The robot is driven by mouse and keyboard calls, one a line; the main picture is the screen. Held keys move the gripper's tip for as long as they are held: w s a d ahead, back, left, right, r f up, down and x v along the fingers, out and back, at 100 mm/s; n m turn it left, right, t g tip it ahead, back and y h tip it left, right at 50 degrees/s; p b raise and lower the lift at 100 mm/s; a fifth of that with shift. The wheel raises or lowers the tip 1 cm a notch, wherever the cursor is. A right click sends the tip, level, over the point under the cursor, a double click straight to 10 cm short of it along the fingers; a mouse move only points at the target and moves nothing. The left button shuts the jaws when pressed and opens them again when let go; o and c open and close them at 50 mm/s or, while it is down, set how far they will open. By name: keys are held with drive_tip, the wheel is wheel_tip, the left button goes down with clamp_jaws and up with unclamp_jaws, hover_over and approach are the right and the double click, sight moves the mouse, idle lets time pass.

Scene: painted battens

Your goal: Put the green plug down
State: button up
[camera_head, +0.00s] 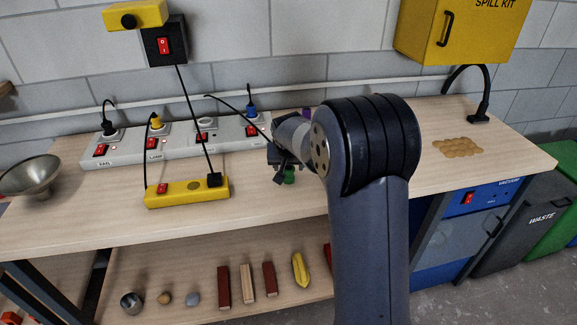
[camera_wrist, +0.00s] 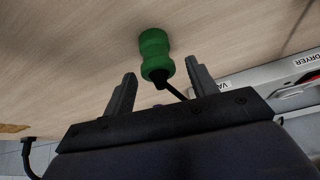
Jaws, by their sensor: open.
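The green plug (camera_head: 290,176) is at the bench top just below my gripper (camera_head: 281,170), partly hidden by it. In the wrist view the green plug (camera_wrist: 154,50) shows whole, with its black cord leaving its near end. My gripper (camera_wrist: 160,72) is open, with a finger on each side of the plug's cord end and gaps between. The plug appears to rest on the wood, though the contact is not clear. My arm hides part of the bench behind it.
A white power strip (camera_head: 134,149) with switches and plugs lies along the bench's back. A yellow box (camera_head: 187,192) with a corded black plug lies in front. A metal bowl (camera_head: 32,174) is far left; round tan discs (camera_head: 458,147) lie at right. Bare wood (camera_head: 110,215) is at front left.

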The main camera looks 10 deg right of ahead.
drive_tip(key=v, duration=1.1)
drive_tip(key=shift+s+r+b, duration=0.15)
drive_tip(key=shift+s+b, duration=0.05)
drive_tip(key=shift+b, duration=0.1)
drive_tip(key=x, duration=1.3)
drive_tip(key=shift+s+a, duration=0.1)
drive_tip(key=shift+s, duration=0.05)
drive_tip(key=shift+f+b, duration=0.35)
drive_tip(key=shift+f, duration=0.05)
drive_tip(key=shift+r+p, duration=0.45)
drive_tip(key=shift+r, duration=0.1)
drive_tip(key=shift+f, duration=0.1)
